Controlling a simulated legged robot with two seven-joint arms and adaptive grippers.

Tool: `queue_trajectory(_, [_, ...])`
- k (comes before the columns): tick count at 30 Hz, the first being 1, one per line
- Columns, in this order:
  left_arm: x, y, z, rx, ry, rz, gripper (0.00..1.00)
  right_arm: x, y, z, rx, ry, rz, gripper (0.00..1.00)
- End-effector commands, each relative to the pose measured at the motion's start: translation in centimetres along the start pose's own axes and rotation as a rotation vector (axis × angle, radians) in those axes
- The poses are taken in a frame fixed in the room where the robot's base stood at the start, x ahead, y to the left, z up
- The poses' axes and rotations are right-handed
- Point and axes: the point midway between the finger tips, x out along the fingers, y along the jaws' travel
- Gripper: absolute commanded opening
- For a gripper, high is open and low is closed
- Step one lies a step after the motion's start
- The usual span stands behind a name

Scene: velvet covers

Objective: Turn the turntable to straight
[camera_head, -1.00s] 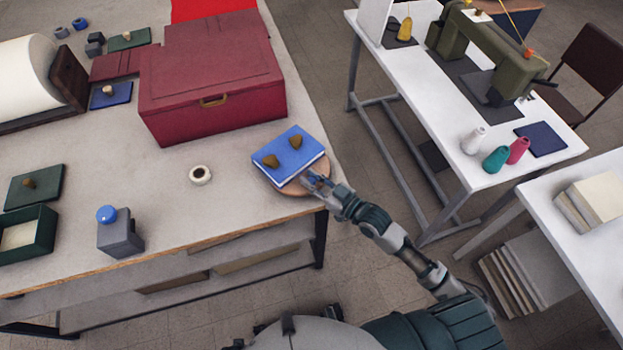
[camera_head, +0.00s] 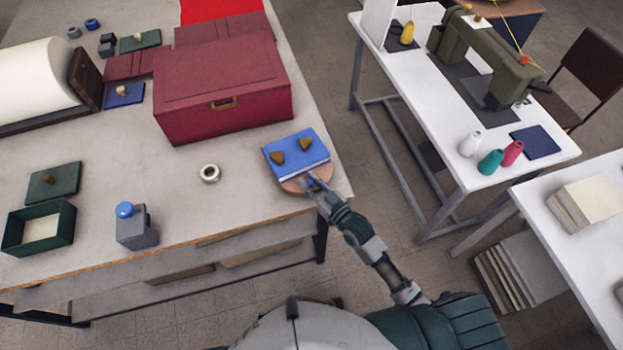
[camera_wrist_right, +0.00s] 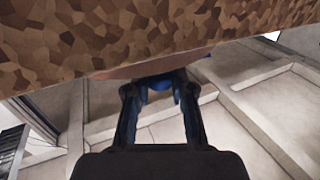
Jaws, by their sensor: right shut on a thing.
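The turntable (camera_head: 293,187) is a round wooden disc at the right front corner of the worktable. A blue book-like cover (camera_head: 296,152) with two brown knobs lies on it, slightly askew to the table's front edge. My right gripper (camera_head: 313,182) is at the turntable's near rim. In the right wrist view my right gripper (camera_wrist_right: 160,98) is shut on a small blue piece (camera_wrist_right: 160,82) just below the disc's edge (camera_wrist_right: 150,66). The piece's full shape is hidden. My left gripper is not in view.
A large red box (camera_head: 222,95) stands behind and left of the turntable. Floor lies open beyond the table's right edge.

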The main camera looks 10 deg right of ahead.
Motion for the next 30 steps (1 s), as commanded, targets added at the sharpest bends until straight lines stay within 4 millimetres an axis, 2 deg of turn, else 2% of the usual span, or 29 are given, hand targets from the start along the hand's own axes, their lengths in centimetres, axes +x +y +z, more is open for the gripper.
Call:
queue_trajectory(6, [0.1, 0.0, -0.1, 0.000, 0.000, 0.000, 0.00, -0.1, -0.1, 0.5, 0.002, -0.010, -0.002, 0.00])
queue_trajectory(7, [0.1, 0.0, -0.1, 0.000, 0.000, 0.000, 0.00, -0.1, -0.1, 0.5, 0.002, -0.010, -0.002, 0.28])
queue_trajectory(9, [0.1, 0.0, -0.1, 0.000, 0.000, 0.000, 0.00, -0.1, -0.1, 0.5, 0.002, -0.009, -0.002, 0.45])
queue_trajectory(10, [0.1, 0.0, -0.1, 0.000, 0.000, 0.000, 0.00, -0.1, -0.1, 0.4, 0.002, -0.008, -0.002, 0.49])
queue_trajectory(20, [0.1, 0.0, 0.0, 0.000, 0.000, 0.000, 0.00, -0.3, 0.0, 0.2, 0.000, -0.004, -0.001, 0.49])
queue_trajectory(23, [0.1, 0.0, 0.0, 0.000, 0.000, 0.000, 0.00, -1.4, 0.0, 0.3, 0.001, -0.006, 0.000, 0.49])
queue_trajectory(30, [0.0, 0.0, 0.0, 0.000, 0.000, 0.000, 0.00, -6.6, -0.1, 0.4, 0.000, -0.010, -0.003, 0.49])
